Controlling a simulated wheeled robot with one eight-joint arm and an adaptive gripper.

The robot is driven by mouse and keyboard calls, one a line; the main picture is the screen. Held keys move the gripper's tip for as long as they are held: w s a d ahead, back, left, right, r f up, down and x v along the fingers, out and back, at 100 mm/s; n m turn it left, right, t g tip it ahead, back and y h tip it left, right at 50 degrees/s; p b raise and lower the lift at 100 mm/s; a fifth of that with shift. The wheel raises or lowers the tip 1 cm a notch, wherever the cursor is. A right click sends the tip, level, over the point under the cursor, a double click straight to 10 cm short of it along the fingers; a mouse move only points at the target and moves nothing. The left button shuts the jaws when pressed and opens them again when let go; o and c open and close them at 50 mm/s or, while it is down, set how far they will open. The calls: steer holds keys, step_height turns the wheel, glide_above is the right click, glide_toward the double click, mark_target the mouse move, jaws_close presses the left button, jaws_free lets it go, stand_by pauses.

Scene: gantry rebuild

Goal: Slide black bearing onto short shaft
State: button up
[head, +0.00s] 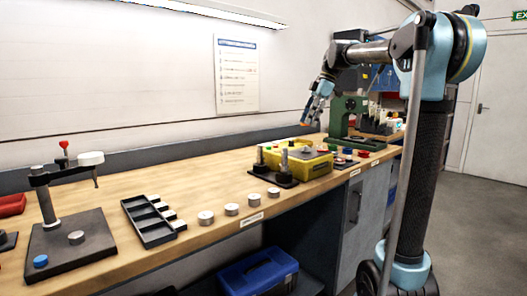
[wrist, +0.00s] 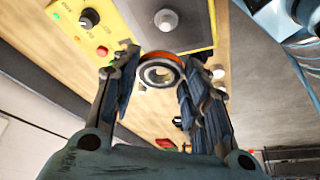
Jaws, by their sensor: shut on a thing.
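My gripper (wrist: 162,75) is shut on a ring-shaped bearing (wrist: 161,76). The bearing has an orange rim, a dark face and an open bore, and sits between the two fingertips. Two upright metal shafts, the left one (head: 260,159) and the right one (head: 284,160), stand on a dark base plate (head: 287,184) in front of the yellow box. The left one looks slightly shorter. My gripper is apart from both.
The yellow box (head: 319,167) has a grey top; the wrist view shows its coloured buttons and a round metal part (wrist: 166,19) on it. A green press (head: 340,118) stands behind. Several metal discs, a black tray (head: 148,222) and a stand (head: 45,200) lie left.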

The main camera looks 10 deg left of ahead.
steer(key=s+a+f, duration=0.1)
steer(key=a, duration=0.5)
steer(key=s+a, duration=0.2)
steer(key=a, duration=0.4)
steer(key=s+a+f, duration=0.1)
steer(key=a, duration=0.5)
steer(key=shift+s+f, duration=0.15)
steer(key=shift+f, duration=0.2)
steer(key=shift+f, duration=3.3)
steer(key=o, duration=1.3)
steer(key=shift+d+r, duration=0.1)
steer(key=v, duration=1.1)
steer(key=shift+r, duration=0.35)
steer(key=shift+d, duration=0.1)
